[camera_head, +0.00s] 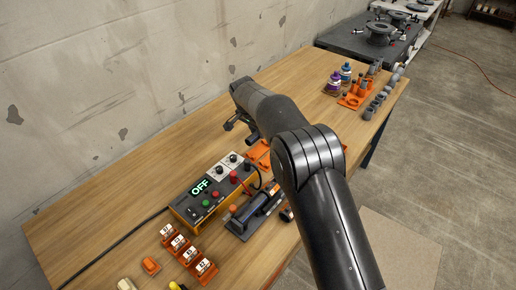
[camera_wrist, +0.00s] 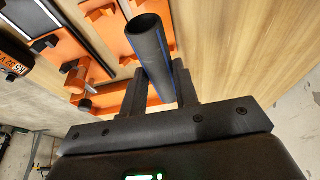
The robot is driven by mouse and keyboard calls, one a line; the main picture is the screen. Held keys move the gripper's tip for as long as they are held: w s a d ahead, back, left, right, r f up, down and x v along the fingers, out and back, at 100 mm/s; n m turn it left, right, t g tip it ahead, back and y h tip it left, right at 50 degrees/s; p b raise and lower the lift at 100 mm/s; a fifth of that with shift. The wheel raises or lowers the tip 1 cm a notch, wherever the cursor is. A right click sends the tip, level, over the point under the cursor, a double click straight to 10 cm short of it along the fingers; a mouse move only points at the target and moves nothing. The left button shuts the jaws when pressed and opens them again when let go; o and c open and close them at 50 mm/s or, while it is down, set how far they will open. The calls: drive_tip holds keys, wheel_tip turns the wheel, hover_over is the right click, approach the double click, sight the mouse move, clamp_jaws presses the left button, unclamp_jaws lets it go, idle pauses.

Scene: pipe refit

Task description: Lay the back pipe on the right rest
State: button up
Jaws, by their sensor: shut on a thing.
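In the wrist view, a dark grey pipe (camera_wrist: 152,58) with a blue stripe stands between the two fingers of my gripper (camera_wrist: 160,90), which is shut on it. The pipe's open end faces the camera. Orange rests (camera_wrist: 102,28) lie on the wooden table beyond and to the left of the pipe; I cannot tell from this view which is the right one, or whether the pipe touches any. In the head view, my gripper (camera_head: 238,124) is over the table, mostly hidden by my arm, and an orange rest part (camera_head: 257,151) shows just below it. The held pipe is not clear there.
A control box (camera_head: 212,190) reading OFF stands left of my arm, with a tool in a dark cradle (camera_head: 252,215) beside it. Orange blocks (camera_head: 189,255) sit at the front. Bottles (camera_head: 340,76) and grey fittings (camera_head: 378,100) stand at the far right.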

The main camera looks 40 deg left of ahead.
drive_tip(key=shift+r, duration=0.95)
drive_tip(key=shift+w, duration=0.1)
